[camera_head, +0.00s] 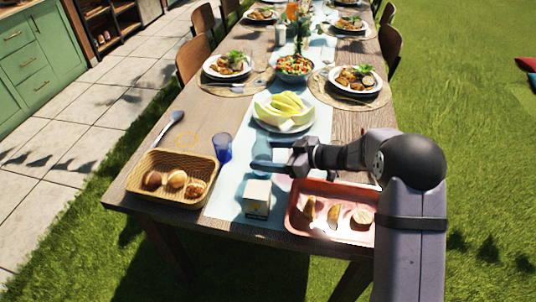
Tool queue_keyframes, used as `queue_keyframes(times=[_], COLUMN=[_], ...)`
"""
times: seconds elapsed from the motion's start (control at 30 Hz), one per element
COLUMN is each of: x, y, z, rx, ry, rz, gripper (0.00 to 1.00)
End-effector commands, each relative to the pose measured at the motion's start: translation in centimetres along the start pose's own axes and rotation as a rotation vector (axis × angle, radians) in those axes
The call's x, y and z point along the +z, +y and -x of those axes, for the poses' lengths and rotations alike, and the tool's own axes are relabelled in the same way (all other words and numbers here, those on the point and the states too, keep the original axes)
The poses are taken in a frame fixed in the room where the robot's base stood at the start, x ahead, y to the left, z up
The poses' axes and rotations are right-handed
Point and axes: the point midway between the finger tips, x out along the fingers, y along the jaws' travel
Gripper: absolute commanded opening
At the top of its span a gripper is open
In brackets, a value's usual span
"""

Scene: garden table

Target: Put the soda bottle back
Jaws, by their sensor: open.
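A pale blue, see-through shape (261,151) that looks like the soda bottle stands upright on the light table runner, between the blue cup and my arm. My gripper (268,157) reaches in from the right at low height, fingers pointing left. It is open, with its fingertips at or around the bottle's right side. I cannot tell whether they touch it. The fingers partly cover the bottle.
A blue cup (223,148) and a wicker basket (146,190) of rolls stand left. A white carton (257,194) stands in front, and a red tray (300,229) with food pieces lies right. Behind is a plate (284,127) of pale green wedges. Set places fill the far table.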

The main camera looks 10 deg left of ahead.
Motion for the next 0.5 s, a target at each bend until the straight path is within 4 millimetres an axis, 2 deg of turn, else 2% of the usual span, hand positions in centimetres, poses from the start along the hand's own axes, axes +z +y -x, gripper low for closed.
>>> queue_keyframes(times=[0.23,0.5], x=[-0.5,-0.1], y=[0.0,0.1], z=[0.2,4.5], rx=[0.0,0.005], ry=[0.0,0.001], rz=[-0.001,0.002], gripper=[0.68,0.68])
